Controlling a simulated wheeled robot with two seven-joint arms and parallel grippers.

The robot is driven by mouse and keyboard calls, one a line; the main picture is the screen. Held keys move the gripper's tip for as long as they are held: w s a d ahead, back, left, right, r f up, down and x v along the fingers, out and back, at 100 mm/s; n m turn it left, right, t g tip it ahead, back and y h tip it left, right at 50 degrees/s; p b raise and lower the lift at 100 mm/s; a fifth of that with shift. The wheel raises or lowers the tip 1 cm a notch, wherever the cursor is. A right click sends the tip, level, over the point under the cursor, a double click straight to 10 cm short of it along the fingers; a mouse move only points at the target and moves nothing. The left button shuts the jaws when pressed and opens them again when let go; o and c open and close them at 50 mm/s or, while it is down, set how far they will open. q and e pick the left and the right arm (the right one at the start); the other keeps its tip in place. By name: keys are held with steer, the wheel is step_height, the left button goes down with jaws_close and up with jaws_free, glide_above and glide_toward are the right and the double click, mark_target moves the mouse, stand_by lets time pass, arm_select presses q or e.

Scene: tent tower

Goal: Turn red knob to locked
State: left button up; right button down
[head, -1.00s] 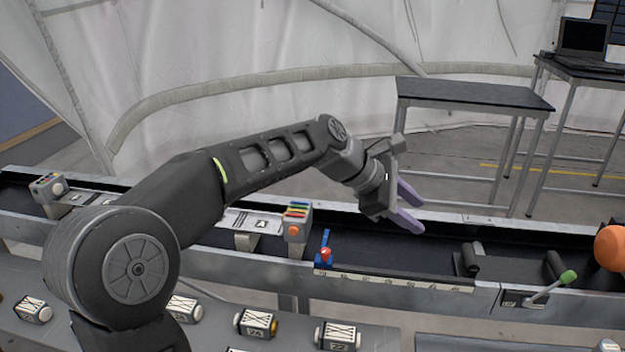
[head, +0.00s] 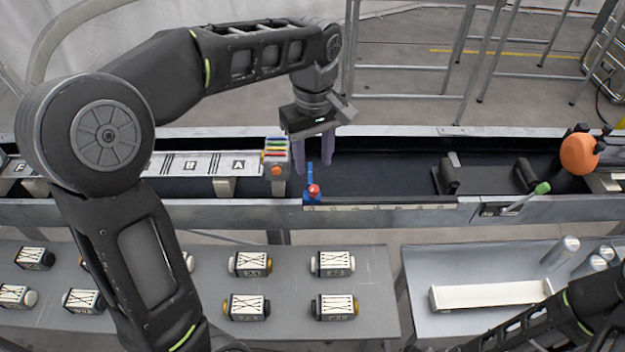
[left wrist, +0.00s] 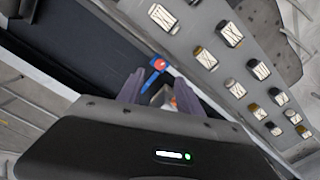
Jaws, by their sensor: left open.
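The red knob (head: 314,191) sits on a blue base with an upright blue lever (head: 310,176), at the near rail of the dark conveyor trough. My left gripper (head: 314,168) is open and points down over the trough, just behind the knob and apart from it as far as I can tell. In the left wrist view the red knob (left wrist: 159,65) shows beyond the fingertips of the left gripper (left wrist: 143,88), with its blue part beside it. Part of my right arm shows at the lower right of the head view; its gripper is out of view.
A grey box with coloured strips and an orange button (head: 276,170) stands left of the knob. Rollers (head: 448,180), a green-tipped lever (head: 541,188) and an orange ball-like thing (head: 579,154) are to the right. Labelled blocks lie on the front table (head: 290,280). The trough between is clear.

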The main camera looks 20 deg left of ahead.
mark_target(314, 188)
arm_select(q)
step_height(314, 188, down, 8)
steer(key=shift+r+p, duration=0.15)
steer(key=shift+p, duration=0.25)
jaws_close()
stand_by(0.4)
